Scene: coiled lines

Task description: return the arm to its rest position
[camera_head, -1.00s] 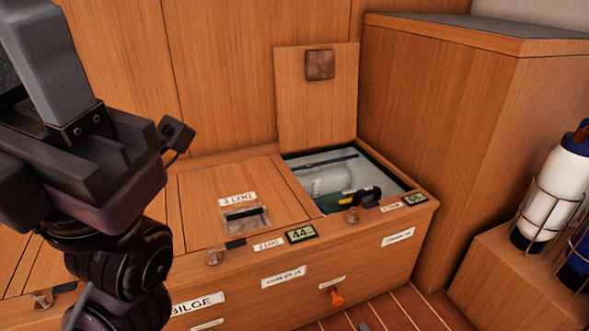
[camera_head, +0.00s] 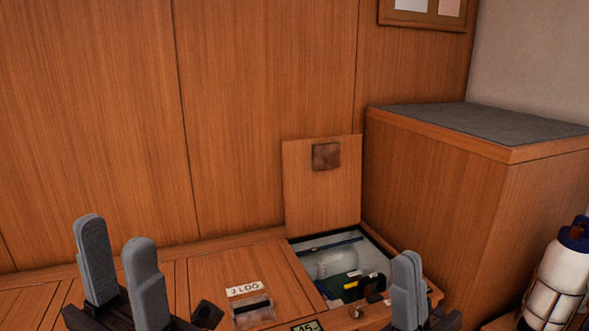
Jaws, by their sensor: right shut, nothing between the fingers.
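My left gripper (camera_head: 114,234) stands at the lower left with its fingers pointing up. The two fingers are apart with nothing between them. My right gripper (camera_head: 406,262) stands at the lower right, fingers up and pressed together, holding nothing. It shows in front of the right edge of the open locker (camera_head: 372,241) and hides part of it. Most of both arms lies below the picture's edge.
The locker's hinged lid (camera_head: 318,205) stands open against the wood wall. Inside are a clear container (camera_head: 338,262) and dark items, partly hidden. A closed lid (camera_head: 245,270) lies to its left. A tall cabinet (camera_head: 435,190) and a caged white bottle (camera_head: 566,270) are at right.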

